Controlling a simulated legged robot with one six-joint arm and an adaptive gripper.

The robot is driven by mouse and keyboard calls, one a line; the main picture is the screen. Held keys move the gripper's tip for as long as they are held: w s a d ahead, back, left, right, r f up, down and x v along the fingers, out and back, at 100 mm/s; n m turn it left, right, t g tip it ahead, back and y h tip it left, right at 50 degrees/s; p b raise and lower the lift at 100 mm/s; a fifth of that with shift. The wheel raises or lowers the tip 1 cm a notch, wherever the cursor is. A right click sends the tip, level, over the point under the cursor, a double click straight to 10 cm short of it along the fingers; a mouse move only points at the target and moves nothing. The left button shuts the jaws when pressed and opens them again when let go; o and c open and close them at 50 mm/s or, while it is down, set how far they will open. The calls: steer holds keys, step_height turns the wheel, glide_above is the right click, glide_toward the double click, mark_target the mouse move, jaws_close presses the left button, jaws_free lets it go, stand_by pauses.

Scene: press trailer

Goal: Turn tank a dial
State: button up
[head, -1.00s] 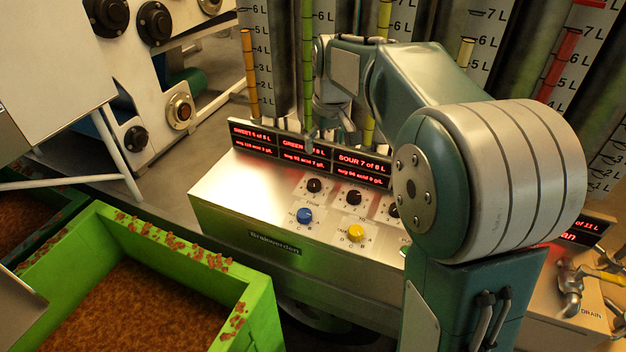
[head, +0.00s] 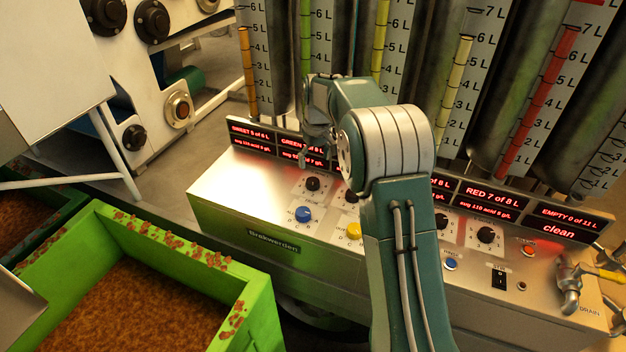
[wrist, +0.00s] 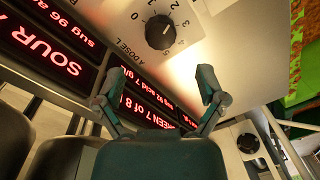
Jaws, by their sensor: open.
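A black dial (wrist: 160,32), with a number scale and a label that seems to read "A DOSE L", shows at the top of the wrist view. In the head view, a black dial (head: 313,184) at the panel's left end appears to be the same one. My gripper (wrist: 158,97) is open and empty, its two fingers spread apart. The dial lies beyond the fingertips in the wrist view, not between them. In the head view my gripper (head: 305,158) hangs in front of the displays, just above the dial, apparently apart from it.
A blue knob (head: 303,214) and a yellow knob (head: 354,230) sit close by on the panel (head: 225,195). Red-lettered displays (head: 255,140) line its back edge, with tall tanks behind. A green crate (head: 262,300) stands front left. My arm hides the panel's middle.

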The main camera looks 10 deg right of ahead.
mark_target(313, 180)
steer(key=f, duration=0.7)
steer(key=shift+s+a+f, duration=0.1)
steer(key=shift+a+f, duration=0.05)
steer(key=shift+a, duration=0.1)
steer(key=c, duration=1.2)
